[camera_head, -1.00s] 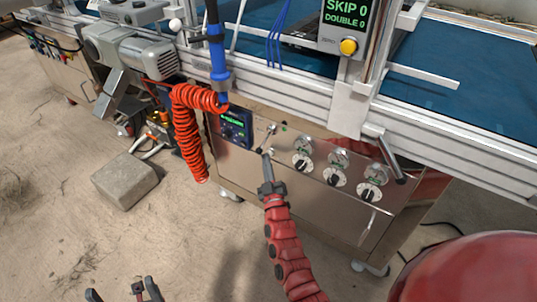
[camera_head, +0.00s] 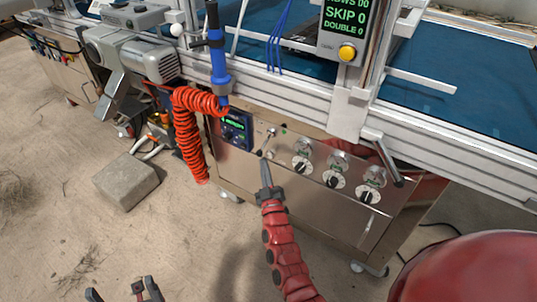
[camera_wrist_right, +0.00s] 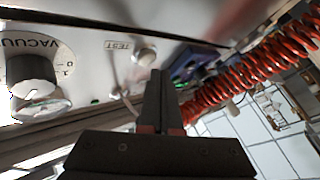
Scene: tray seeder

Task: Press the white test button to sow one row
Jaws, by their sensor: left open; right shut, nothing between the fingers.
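The white test button (camera_wrist_right: 145,55) sits beside the TEST label on the steel panel in the right wrist view. My left gripper (camera_head: 122,290) is open and empty at the bottom left, over the floor and far from the panel.
A vacuum dial (camera_wrist_right: 30,75) and more dials (camera_head: 335,180) lie right of the button in the head view. A blue-framed display (camera_head: 236,130) and coiled red hose (camera_head: 188,140) are to its left. A concrete block (camera_head: 126,182) lies on the floor.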

